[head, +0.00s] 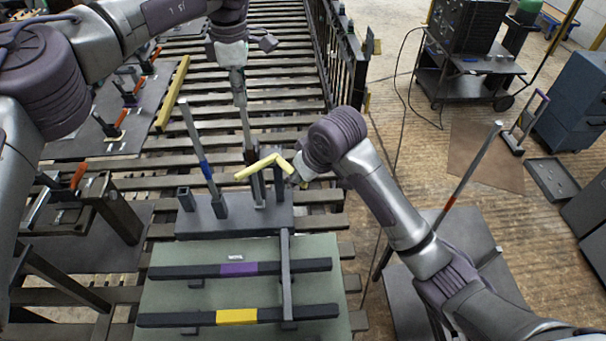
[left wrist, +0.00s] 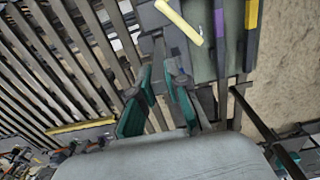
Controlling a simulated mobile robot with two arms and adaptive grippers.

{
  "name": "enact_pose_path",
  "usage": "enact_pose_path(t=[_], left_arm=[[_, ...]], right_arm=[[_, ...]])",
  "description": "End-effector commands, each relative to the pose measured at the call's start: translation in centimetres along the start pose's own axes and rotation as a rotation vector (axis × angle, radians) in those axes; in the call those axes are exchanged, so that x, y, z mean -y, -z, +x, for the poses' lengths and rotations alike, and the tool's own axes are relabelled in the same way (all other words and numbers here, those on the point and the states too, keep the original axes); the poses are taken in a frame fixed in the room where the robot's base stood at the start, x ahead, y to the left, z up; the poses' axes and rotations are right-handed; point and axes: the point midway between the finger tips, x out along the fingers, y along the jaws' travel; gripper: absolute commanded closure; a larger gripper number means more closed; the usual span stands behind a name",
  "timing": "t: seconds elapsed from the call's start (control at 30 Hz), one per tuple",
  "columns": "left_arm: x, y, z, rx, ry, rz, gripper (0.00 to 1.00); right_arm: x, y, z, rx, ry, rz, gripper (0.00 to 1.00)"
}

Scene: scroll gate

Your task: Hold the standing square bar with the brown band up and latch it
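The square bar with the brown band (head: 251,157) stands on the dark base plate (head: 240,224), close to upright. My left gripper (head: 238,88) points down at the bar's upper end and covers its top. In the left wrist view its two green-padded fingers (left wrist: 158,100) show a gap, but whether the bar is gripped is unclear. A pale yellow latch handle (head: 262,166) crosses in front of the bar; it also shows in the left wrist view (left wrist: 179,20). My right gripper (head: 296,174) is at the handle's right end, mostly hidden by its own wrist.
A blue-banded bar (head: 204,168) stands left on the same base. Dark bars with purple (head: 239,269) and yellow (head: 237,316) bands lie on the green mat (head: 210,294). A red-banded bar (head: 467,175) leans at right. Slatted table (head: 285,85) lies behind.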

Motion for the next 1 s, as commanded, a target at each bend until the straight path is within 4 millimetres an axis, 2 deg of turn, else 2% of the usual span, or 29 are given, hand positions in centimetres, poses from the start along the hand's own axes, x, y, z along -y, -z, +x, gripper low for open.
enact_pose_path(t=[0.4, 0.8, 1.0], left_arm=[[0.0, 0.0, 0.0, 0.000, 0.000, 0.000, 0.88], [0.0, 0.0, 0.0, 0.000, 0.000, 0.000, 0.88], [0.0, 0.0, 0.0, 0.000, 0.000, 0.000, 0.88]], right_arm=[[1.8, 0.2, 0.1, 0.000, 0.001, -0.001, 1.00], [2.0, 0.2, 0.1, 0.000, 0.000, 0.000, 1.00], [2.9, 0.5, 0.2, -0.001, 0.002, -0.002, 1.00]])
